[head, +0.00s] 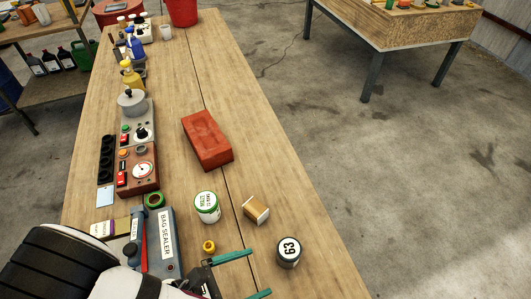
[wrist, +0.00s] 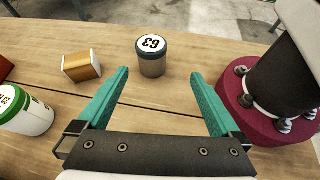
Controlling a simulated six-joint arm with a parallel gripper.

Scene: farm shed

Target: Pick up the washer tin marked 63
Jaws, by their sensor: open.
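The washer tin marked 63 (head: 288,252) is a small dark tin with a white lid that reads 63. It stands upright near the right edge of the bench in the head view. In the wrist view the tin (wrist: 152,57) stands ahead of the fingertips, roughly centred between them and apart from both, its number upside down. My gripper (head: 257,272) has two teal fingers, spread open with nothing between them; they also show in the wrist view (wrist: 160,75). In the head view the tin is to the right of the fingertips.
A small tan and white box (head: 256,209) and a white-and-green tin (head: 207,207) stand behind the gripper's reach. A yellow item (head: 209,246) lies nearby. A red brick (head: 207,140) and the bag sealer (head: 166,240) are farther left. The bench (head: 285,170) is bare along its right edge.

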